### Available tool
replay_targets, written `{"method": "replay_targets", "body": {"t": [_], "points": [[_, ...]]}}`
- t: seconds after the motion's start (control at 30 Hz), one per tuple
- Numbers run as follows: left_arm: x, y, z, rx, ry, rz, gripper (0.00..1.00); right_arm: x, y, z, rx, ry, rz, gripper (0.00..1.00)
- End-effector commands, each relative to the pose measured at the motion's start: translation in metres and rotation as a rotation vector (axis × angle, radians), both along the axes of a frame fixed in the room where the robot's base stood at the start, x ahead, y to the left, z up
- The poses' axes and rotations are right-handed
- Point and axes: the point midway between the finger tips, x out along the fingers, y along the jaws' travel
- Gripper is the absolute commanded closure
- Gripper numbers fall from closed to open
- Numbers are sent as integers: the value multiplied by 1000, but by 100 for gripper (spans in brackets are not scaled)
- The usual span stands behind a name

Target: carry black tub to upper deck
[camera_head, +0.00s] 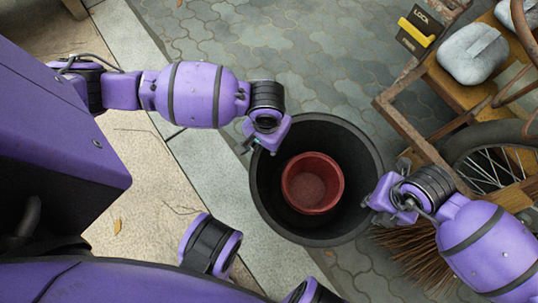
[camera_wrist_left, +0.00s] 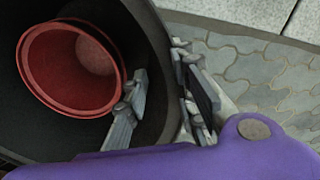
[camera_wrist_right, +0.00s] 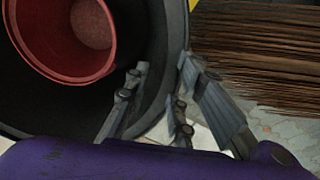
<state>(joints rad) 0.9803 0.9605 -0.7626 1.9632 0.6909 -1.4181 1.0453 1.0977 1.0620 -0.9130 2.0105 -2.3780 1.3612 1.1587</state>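The black tub (camera_head: 268,205) is a wide round bucket in the middle of the head view, upright over the paving. A smaller red pot (camera_head: 313,183) sits inside it. My left gripper (camera_head: 267,140) is at the tub's upper-left rim. In the left wrist view its open fingers (camera_wrist_left: 160,105) straddle the tub wall, one inside and one outside, with a gap visible. My right gripper (camera_head: 382,200) is at the right rim. In the right wrist view its open fingers (camera_wrist_right: 165,105) also straddle the wall. The tub's underside is hidden.
A rusty wooden cart with a spoked wheel (camera_head: 490,160) stands close on the right, bearing a grey stone-like lump (camera_head: 472,53) and a yellow-handled black box (camera_head: 416,32). A straw broom (camera_head: 425,258) lies beside the tub. Paving (camera_head: 290,55) is clear above it.

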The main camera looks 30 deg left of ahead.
Motion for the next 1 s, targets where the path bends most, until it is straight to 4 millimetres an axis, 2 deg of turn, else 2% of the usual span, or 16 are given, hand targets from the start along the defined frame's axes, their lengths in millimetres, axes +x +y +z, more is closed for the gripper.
{"method": "replay_targets", "body": {"t": [0.03, 0.1, 0.17, 0.73, 1.0], "points": [[1, 0, 1, 0, -1, 0, 86, 0, 0, 0, 0, 0, 0, 88], [1, 0, 1, 0, -1, 0, 95, 0, 0, 0, 0, 0, 0, 97], [1, 0, 1, 0, -1, 0, 100, 0, 0, 0, 0, 0, 0, 100], [1, 0, 3, 1, -2, 0, 100, 0, 0, 3, 1, -1, 0, 100], [0, 0, 19, 1, -7, 0, 100, -1, 0, 20, 1, -6, 0, 100]]}}
